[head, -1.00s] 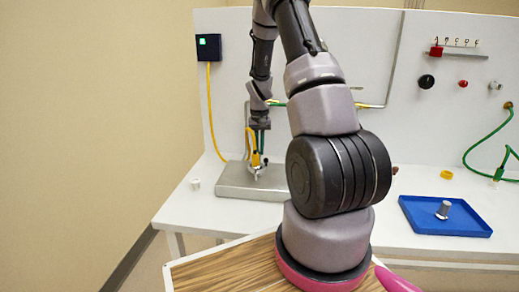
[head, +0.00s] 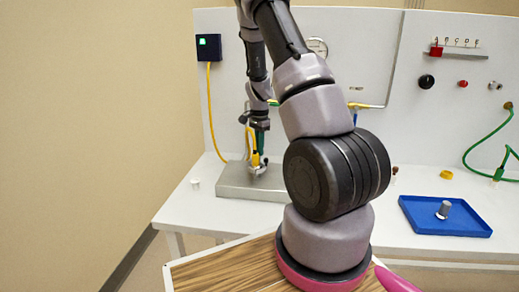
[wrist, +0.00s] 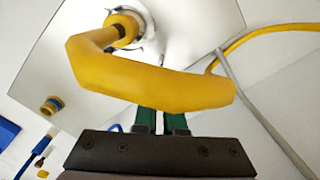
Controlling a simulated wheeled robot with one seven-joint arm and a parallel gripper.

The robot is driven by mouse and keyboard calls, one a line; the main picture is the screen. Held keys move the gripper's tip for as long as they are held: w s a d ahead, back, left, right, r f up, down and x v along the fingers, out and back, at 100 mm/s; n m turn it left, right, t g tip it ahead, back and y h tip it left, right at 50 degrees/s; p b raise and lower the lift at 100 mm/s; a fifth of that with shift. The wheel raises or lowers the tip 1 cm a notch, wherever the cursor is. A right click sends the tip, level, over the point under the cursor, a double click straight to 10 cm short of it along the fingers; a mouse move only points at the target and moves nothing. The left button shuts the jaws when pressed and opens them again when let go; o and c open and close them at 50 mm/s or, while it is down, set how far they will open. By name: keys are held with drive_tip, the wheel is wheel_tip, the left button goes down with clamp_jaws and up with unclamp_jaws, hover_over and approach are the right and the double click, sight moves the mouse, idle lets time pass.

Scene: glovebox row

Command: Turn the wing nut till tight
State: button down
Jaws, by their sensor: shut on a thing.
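My gripper (wrist: 160,122) has green fingers that run behind a thick yellow bent part (wrist: 165,82) in the wrist view. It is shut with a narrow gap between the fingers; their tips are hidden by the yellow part. This part runs to a collar (wrist: 125,28) with silvery pieces around it, over a pale plate. I cannot clearly make out the wing nut's wings. In the head view my gripper (head: 260,143) points down at the yellow part (head: 255,160), low over the grey plate (head: 232,186).
A thin yellow cable (head: 211,115) hangs from a box with a green light (head: 208,46). A blue tray (head: 425,224) holding a metal piece (head: 443,210) stands at the right, near a yellow ring (head: 446,175). A small white piece (head: 194,185) lies left of the plate.

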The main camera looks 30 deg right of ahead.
drive_tip(key=m, duration=0.4)
drive_tip(key=shift+m, duration=0.3)
drive_tip(key=shift+w+m, duration=0.1)
drive_tip(key=shift+m, duration=2.2)
drive_tip(key=c, duration=1)
unclamp_jaws()
drive_tip(key=shift+r, duration=0.1)
wheel_tip(320, 180, up, 11)
